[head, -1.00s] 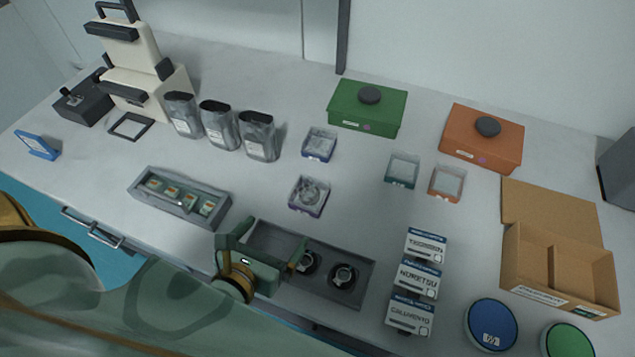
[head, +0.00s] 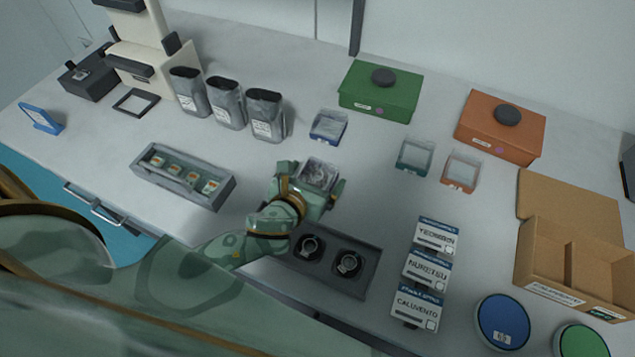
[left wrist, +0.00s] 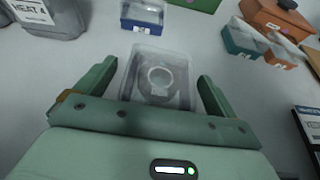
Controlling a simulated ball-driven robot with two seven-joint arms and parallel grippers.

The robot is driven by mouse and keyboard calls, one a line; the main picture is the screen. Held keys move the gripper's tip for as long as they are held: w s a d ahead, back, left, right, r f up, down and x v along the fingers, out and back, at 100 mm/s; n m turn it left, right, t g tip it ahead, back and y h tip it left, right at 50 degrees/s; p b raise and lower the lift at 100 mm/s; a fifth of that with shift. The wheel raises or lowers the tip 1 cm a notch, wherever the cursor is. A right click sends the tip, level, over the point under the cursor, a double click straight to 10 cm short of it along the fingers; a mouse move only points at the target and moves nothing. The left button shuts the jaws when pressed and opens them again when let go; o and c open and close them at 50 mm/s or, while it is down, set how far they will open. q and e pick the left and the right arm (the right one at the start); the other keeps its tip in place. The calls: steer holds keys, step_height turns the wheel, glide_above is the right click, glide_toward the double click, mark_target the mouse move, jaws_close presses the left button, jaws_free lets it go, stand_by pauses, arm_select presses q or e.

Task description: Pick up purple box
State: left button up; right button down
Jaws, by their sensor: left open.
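The purple box is a small clear-lidded box (head: 319,174) with a round part inside; in the head view it stands mid-table, its lower part hidden by my gripper. My left gripper (head: 308,184) is open, with one finger on each side of the box's near end. I cannot tell whether the fingers touch it. My right gripper is not in view.
A blue clear-lidded box (head: 328,127) stands just behind. Grey pouches (head: 226,103) are at the back left, a sample tray (head: 183,177) at the left. A dark tray with round parts (head: 365,271) is in front. Labelled boxes (head: 428,269) stand to the right.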

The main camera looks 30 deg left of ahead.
arm_select(q)
steer(key=shift+w+f, duration=0.15)
steer(key=shift+w, duration=0.15)
steer(key=c, duration=1.1)
